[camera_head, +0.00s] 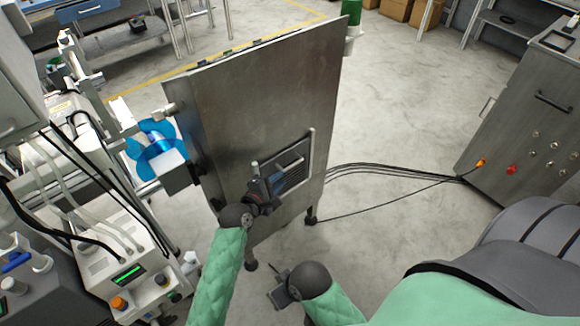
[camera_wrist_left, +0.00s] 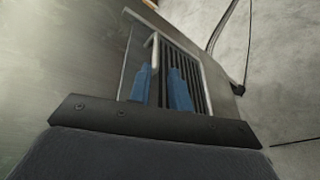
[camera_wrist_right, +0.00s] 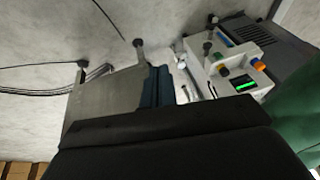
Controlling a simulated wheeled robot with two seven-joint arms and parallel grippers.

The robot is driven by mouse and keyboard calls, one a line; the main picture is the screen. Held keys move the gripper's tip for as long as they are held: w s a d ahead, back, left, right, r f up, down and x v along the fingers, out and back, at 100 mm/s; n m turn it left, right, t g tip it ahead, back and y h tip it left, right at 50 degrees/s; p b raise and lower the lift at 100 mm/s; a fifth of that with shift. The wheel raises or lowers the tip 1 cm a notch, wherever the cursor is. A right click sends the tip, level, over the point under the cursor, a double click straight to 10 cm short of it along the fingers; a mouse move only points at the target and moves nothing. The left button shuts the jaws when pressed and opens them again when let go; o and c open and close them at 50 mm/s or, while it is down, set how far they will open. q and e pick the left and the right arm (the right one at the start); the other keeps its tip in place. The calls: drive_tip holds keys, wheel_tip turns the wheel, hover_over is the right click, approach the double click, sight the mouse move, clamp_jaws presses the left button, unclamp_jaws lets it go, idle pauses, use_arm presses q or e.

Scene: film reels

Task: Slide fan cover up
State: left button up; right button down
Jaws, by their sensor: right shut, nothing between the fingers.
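The fan cover (camera_head: 292,162) is a small plate with a light bar handle on the front of a tall metal cabinet (camera_head: 250,95). Dark vent slats show beside the plate, also in the left wrist view (camera_wrist_left: 182,66). My left gripper (camera_head: 272,182) is in front of the vent, at the lower left of the handle. Its blue fingers (camera_wrist_left: 161,90) are apart, with the handle (camera_wrist_left: 154,48) showing beyond and between them; contact cannot be told. My right gripper (camera_head: 277,294) is low in front of the cabinet, shut and empty; its blue fingers show in the right wrist view (camera_wrist_right: 157,86).
A machine with hoses and a blue reel (camera_head: 155,148) stands close on the left. Black cables (camera_head: 390,170) run across the floor to a grey cabinet (camera_head: 530,110) on the right. The floor between the cabinets is otherwise clear.

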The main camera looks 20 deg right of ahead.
sight(287, 170)
use_arm(q)
drive_tip(key=shift+w+r+n+t, duration=0.2)
drive_tip(key=shift+r+n+t, duration=0.1)
drive_tip(key=shift+n, duration=0.7)
drive_tip(key=shift+p+x, duration=0.4)
drive_tip(key=shift+x, duration=3.45)
drive_tip(key=shift+f, duration=0.1)
drive_tip(key=shift+s, duration=0.1)
clamp_jaws()
